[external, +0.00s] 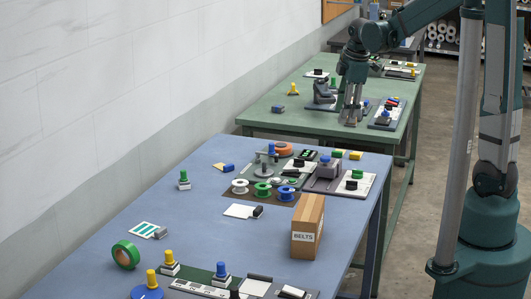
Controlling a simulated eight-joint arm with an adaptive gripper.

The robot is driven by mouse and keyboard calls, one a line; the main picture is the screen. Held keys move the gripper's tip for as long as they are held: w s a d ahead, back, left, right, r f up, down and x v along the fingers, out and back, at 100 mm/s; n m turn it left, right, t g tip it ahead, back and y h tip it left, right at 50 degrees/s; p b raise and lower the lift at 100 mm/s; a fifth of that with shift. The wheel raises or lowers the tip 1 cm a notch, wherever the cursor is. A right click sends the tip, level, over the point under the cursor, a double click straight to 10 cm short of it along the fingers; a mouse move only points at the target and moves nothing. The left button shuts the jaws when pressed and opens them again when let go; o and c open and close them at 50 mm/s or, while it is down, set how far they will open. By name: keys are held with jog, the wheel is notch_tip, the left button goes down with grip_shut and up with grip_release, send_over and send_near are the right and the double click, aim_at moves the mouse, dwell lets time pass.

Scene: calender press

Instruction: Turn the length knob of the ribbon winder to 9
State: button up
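Several spools stand on a dark mat in the middle of the blue table, among them a white spool (240,187), a green spool (262,190) and a blue spool (286,193). An orange roll (283,149) and a small dark display with green marks (307,154) are behind them. This group looks like the ribbon winder. A black knob (299,163) sits on a pale plate there; its label and setting are too small to read. My gripper (350,122) points down over the green table behind, apart from this group. Its fingers are too small to tell open from shut.
A cardboard box marked BELTS (307,227) stands at the blue table's right edge. A grey device (327,169) and a plate with a green-topped knob (356,180) are right of the spools.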

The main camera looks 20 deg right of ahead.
jog(key=w+a+f+n+g+p, duration=0.1)
jog(key=w+a+f+n+p, duration=0.4)
jog(key=w, duration=0.3)
jog(key=n+g+p, duration=0.2)
jog(key=n, duration=0.3)
send_over(299, 162)
jog(key=d, duration=0.1)
notch_tip(299, 162, down, 6)
jog(key=shift+w+f, duration=0.1)
jog(key=shift+w+a+f+n, duration=0.25)
jog(key=shift+f+n, duration=0.25)
jog(key=shift+f, duration=0.1)
jog(key=shift+f, duration=0.15)
jog(key=shift+f, duration=3.75)
jog(key=shift+c, duration=0.2)
jog(key=c, duration=0.8)
